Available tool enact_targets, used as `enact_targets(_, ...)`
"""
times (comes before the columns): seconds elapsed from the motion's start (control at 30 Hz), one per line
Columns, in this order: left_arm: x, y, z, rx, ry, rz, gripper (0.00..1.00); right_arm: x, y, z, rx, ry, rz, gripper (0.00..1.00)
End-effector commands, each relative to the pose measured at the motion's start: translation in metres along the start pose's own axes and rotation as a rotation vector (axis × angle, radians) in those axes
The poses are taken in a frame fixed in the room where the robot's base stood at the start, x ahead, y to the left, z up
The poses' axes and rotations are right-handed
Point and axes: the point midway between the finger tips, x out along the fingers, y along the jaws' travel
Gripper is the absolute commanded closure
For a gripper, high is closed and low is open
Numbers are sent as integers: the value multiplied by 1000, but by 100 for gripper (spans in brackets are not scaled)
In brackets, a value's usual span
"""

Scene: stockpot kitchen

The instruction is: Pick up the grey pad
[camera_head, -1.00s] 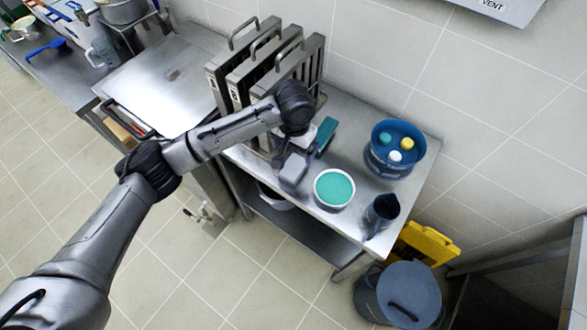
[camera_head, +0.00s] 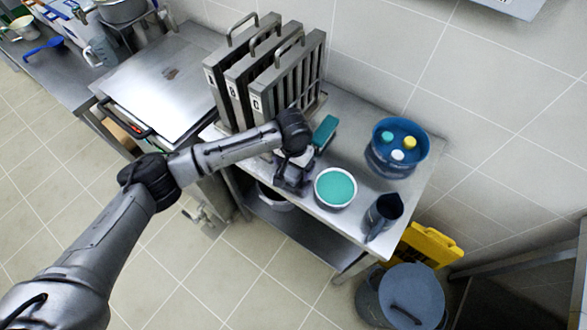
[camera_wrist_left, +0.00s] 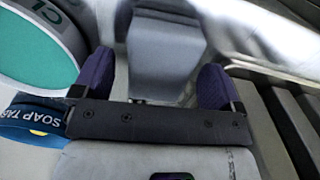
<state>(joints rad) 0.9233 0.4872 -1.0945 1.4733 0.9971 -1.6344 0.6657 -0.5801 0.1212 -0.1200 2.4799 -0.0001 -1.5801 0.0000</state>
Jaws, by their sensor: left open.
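The grey pad (camera_wrist_left: 165,55) shows in the left wrist view as a light grey block, between the two purple fingertips of my left gripper (camera_wrist_left: 155,80). The gripper is open, with one finger on either side of the pad. I cannot tell whether either finger touches it. In the head view my left gripper (camera_head: 291,180) is over the near edge of the steel table (camera_head: 352,226), and it mostly hides the pad there. My right gripper is not in view.
A white tub with teal contents (camera_head: 335,188) stands close to the right of the gripper. A teal block (camera_head: 325,130) lies behind it. Upright steel racks (camera_head: 262,75) stand behind left. A blue soap-tab bucket (camera_head: 392,163) and dark jug (camera_head: 384,212) are farther right.

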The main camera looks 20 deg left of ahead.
Motion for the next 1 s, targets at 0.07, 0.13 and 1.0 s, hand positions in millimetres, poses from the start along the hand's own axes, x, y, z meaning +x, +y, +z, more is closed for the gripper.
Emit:
enact_targets(0.07, 4, 0, 0, 0, 2, 1, 8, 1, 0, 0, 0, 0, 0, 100)
enact_targets(0.13, 4, 0, 0, 1, 2, 1, 8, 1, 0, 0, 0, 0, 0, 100)
enact_targets(1.0, 4, 0, 0, 1, 1, 0, 62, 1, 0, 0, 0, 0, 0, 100)
